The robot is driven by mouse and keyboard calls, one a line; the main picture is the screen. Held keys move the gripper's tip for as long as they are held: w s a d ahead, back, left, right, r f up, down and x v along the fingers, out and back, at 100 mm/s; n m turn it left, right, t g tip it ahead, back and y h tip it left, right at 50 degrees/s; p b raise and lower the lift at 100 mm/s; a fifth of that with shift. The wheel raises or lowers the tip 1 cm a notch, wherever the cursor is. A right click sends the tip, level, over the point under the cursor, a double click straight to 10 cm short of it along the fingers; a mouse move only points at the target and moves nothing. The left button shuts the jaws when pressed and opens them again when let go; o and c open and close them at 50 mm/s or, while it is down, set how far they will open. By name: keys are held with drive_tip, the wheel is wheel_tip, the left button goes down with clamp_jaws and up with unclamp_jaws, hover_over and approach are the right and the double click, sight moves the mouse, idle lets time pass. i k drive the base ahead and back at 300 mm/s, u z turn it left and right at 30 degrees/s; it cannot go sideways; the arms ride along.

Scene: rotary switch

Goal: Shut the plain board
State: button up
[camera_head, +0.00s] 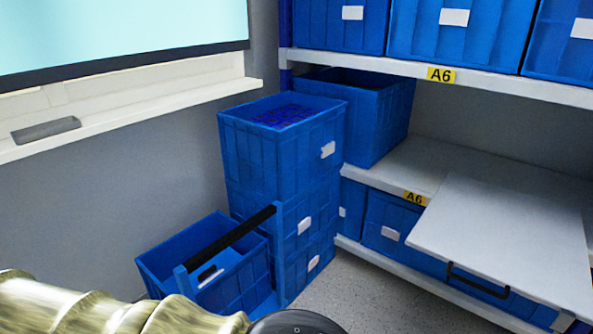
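A plain light-grey board (505,235) is at the right of the head view. It juts out past the front edge of the middle shelf, over the blue boxes below. A black bar handle (478,285) is on its near edge. The board's lower right corner runs close to the picture edge. A beige ribbed part and a dark rounded part, which look like my arm, show along the bottom left and bottom middle. My gripper's fingers are not in view, and the arm parts seen are apart from the board.
The middle shelf (420,165) is mostly bare beside the board. Stacked blue crates (275,165) stand left of the shelving. A blue carrier with a black bar (205,265) is in front of them. Bare floor (370,300) shows between crates and shelf. A whiteboard (120,35) hangs upper left.

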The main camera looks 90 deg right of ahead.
sight(535, 248)
drive_tip(key=z, duration=3.65)
